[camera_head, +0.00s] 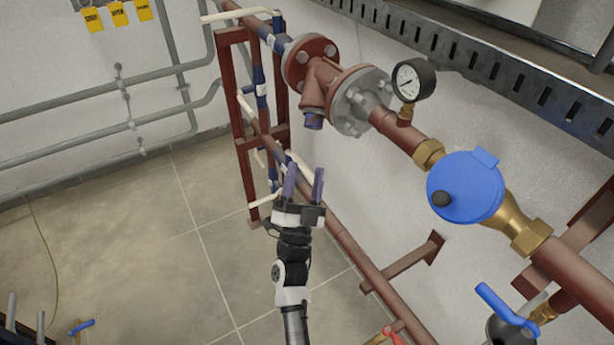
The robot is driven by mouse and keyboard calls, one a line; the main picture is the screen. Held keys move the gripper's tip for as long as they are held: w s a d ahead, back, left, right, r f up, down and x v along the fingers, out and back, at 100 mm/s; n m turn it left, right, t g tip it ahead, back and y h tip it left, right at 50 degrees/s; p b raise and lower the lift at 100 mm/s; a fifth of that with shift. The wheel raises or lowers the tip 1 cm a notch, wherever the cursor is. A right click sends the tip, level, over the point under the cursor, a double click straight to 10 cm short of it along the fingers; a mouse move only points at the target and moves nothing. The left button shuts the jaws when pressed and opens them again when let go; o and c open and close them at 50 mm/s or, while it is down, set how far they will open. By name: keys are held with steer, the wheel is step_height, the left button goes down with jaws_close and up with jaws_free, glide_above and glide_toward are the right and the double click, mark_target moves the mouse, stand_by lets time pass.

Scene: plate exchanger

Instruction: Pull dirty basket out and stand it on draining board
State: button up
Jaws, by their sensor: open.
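A red-brown strainer body (316,82) with a short angled leg sits in the pipe between bolted flanges, at the upper middle. A purple-blue piece (314,121) shows at the lower end of that leg. I cannot tell whether it is the dirty basket or a cap. My gripper (304,180) points up the picture below the leg, with its two purple fingers apart and nothing seen between them. A gap shows between the fingertips and the purple-blue piece. No draining board can be made out.
A pressure gauge (409,80) and a blue round meter (466,187) stand on the pipe to the right. A red-brown pipe frame (240,120) rises left of my gripper. A lower pipe (352,248) runs behind and right of it. The tiled floor (130,235) at left is mostly clear.

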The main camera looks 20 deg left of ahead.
mark_target(313, 128)
steer(key=p+x, duration=0.4)
steer(key=x, duration=0.6)
steer(key=shift+r, duration=0.1)
steer(key=shift+c, duration=0.2)
steer(key=c, duration=0.9)
steer(key=shift+c, duration=0.2)
steer(key=shift+b+v, duration=1.05)
steer(key=shift+v, duration=1.45)
steer(key=shift+s, duration=0.1)
steer(key=shift+b+v, duration=0.65)
steer(key=shift+v, duration=0.65)
